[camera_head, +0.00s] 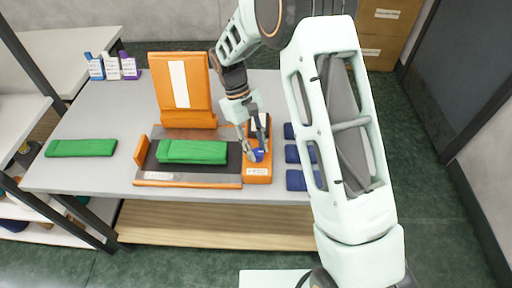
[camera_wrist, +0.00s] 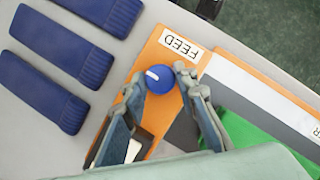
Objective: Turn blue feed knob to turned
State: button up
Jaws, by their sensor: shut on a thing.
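The blue feed knob (camera_wrist: 160,80) is a round blue cap with a short white mark. In the wrist view the mark runs from near its middle toward the left and a little up. The knob sits on an orange panel (camera_wrist: 153,60) beside a white label (camera_wrist: 179,43) reading FEED. My gripper (camera_wrist: 160,84) has one finger on each side of the knob and is shut on it. In the head view my gripper (camera_head: 253,150) reaches down to the knob (camera_head: 258,156), which is partly hidden by the fingers.
The orange machine has an upright back plate (camera_head: 180,85) and a dark bed with a green knitted piece (camera_head: 192,152). Another green piece (camera_head: 81,148) lies at left. Several blue knitted pieces (camera_head: 296,180) lie right of the panel. Small boxes (camera_head: 112,67) stand at back left.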

dwell(0.4)
jog(key=o, duration=1.2)
jog(key=shift+c, duration=0.2)
jog(key=v, duration=1.2)
